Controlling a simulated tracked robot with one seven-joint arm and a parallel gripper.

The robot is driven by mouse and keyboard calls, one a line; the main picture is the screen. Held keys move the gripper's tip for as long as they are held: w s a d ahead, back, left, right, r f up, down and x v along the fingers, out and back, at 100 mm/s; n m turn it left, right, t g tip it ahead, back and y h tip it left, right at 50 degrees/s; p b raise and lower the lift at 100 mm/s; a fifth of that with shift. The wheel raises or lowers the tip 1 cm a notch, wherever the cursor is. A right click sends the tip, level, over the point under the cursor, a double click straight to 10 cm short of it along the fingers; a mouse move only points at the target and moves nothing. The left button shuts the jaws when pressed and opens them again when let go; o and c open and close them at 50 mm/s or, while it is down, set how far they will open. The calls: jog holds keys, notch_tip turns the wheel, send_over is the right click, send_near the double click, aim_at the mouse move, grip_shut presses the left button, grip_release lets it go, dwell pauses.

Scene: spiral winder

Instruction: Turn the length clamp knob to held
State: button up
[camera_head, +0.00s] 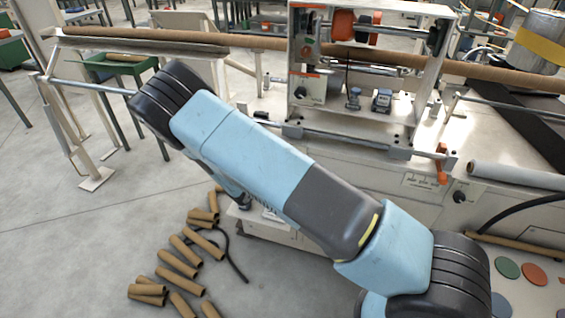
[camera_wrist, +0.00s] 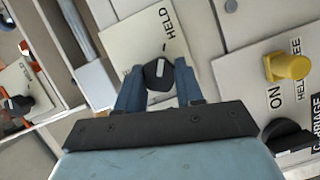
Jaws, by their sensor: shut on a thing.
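The length clamp knob (camera_wrist: 158,74) is a dark knob on a pale plate (camera_wrist: 130,42) in the wrist view, with the word HELD printed above it. My gripper (camera_wrist: 159,80) is shut on this knob, one blue finger on each side. A small pale mark shows on the knob's face. It seems to point up toward the short line by HELD, but it is too small to be sure. The rest of the plate's lettering is hidden by my gripper. In the head view my arm covers the gripper and this knob.
In the wrist view, a yellow knob (camera_wrist: 290,66) stands close on the right, by ON, HELD and FREE lettering. A black knob (camera_wrist: 284,137) sits below it, and another black knob (camera_wrist: 18,105) at left. Cardboard tubes (camera_head: 178,262) lie on the floor.

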jog(key=o, duration=0.7)
jog(key=shift+f, duration=0.25)
jog(key=shift+c, duration=0.2)
jog(key=o, duration=0.4)
jog(key=shift+r, duration=0.15)
jog(key=shift+a, duration=0.1)
jog(key=v, duration=1.3)
jog(key=shift+s+a, duration=0.15)
jog(key=shift+s, duration=0.15)
